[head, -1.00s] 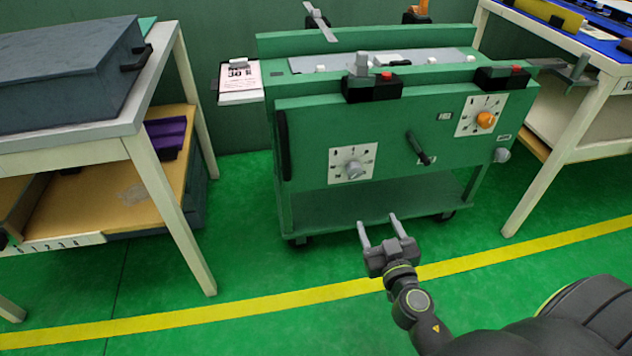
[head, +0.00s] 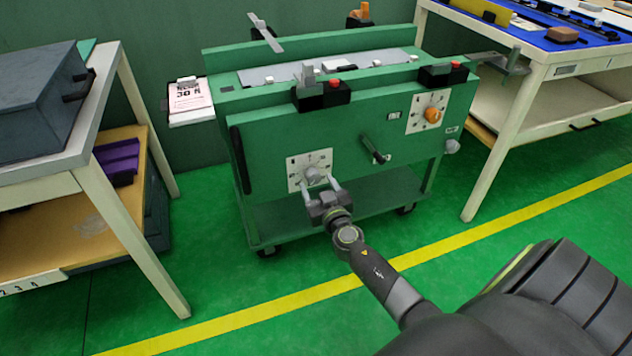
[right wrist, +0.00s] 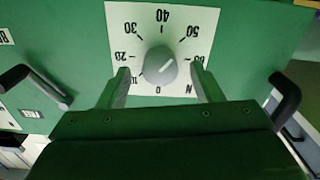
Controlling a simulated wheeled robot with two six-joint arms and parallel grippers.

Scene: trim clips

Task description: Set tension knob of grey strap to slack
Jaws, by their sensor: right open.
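A grey knob (head: 314,176) sits on a white dial plate (head: 296,181) at the lower left of the green cart's front. In the right wrist view the knob (right wrist: 160,66) is close, and the plate (right wrist: 120,22) shows numbers upside down, from 0 up to 60. A pale mark crosses the knob diagonally; I cannot tell which end points. My right gripper (head: 321,187) is open, its fingers short of or beside the knob, one on each side; contact is not visible. No strap can be made out clearly. My left gripper is not in view.
An orange knob (head: 432,115) on a second dial and a dark lever handle (head: 375,150) are on the same green panel (head: 270,150). Black blocks with red buttons (head: 335,84) top the cart. Tables stand left and right. The floor in front is clear.

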